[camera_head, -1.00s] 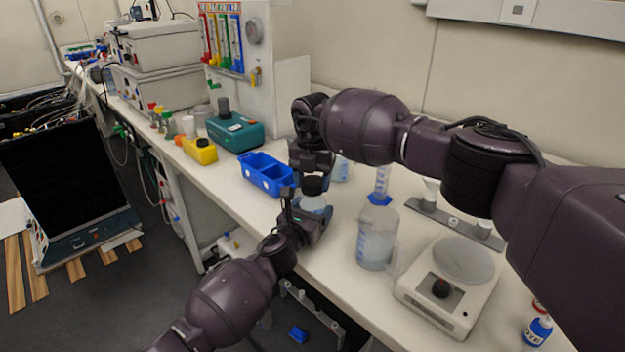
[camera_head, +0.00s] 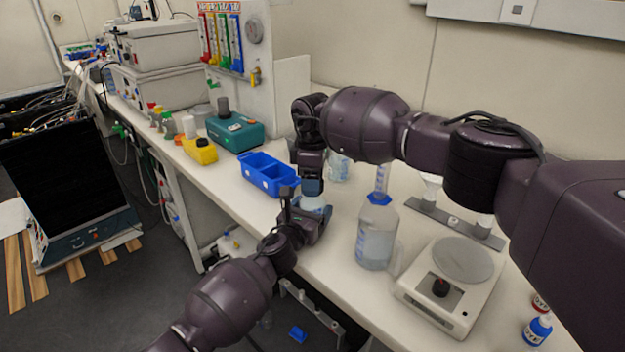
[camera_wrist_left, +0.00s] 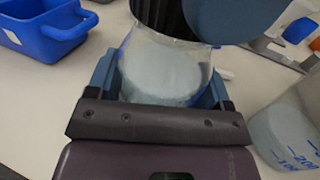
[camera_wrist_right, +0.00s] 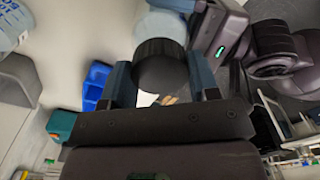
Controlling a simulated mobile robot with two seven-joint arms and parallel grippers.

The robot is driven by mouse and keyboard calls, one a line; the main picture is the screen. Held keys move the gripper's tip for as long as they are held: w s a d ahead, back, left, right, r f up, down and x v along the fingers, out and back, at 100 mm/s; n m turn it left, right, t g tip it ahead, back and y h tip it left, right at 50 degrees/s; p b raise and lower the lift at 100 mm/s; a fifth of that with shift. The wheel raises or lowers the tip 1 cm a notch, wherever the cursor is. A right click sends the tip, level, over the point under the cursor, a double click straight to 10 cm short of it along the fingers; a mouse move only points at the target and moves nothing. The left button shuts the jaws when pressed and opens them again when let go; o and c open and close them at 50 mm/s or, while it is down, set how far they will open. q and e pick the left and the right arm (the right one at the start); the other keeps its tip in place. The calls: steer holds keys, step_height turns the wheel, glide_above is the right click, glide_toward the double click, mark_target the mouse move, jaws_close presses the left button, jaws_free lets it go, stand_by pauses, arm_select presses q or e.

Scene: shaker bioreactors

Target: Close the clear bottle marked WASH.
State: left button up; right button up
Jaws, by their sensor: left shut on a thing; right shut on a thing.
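The clear bottle (camera_head: 314,203) stands upright at the front edge of the bench, with pale liquid inside. It also shows in the left wrist view (camera_wrist_left: 160,72); no WASH marking is readable. My left gripper (camera_head: 306,208) is shut around its body. A black ribbed cap (camera_wrist_right: 160,65) is at the top of the bottle, in line with it. My right gripper (camera_head: 312,188) comes from above and is shut on the cap. The right fingers hide the cap in the head view. Whether the cap is seated on the threads cannot be told.
A blue bin (camera_head: 268,176) stands just left of the bottle. A blue-based cylinder (camera_head: 380,196) is behind. A teal device (camera_head: 236,132) and yellow container (camera_head: 200,150) are farther left.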

steer(key=m, duration=0.5)
steer(key=shift+m, duration=0.3)
steer(key=o, duration=0.9)
steer(key=shift+r, duration=0.1)
steer(key=shift+r, duration=2.15)
steer(key=shift+c, duration=0.5)
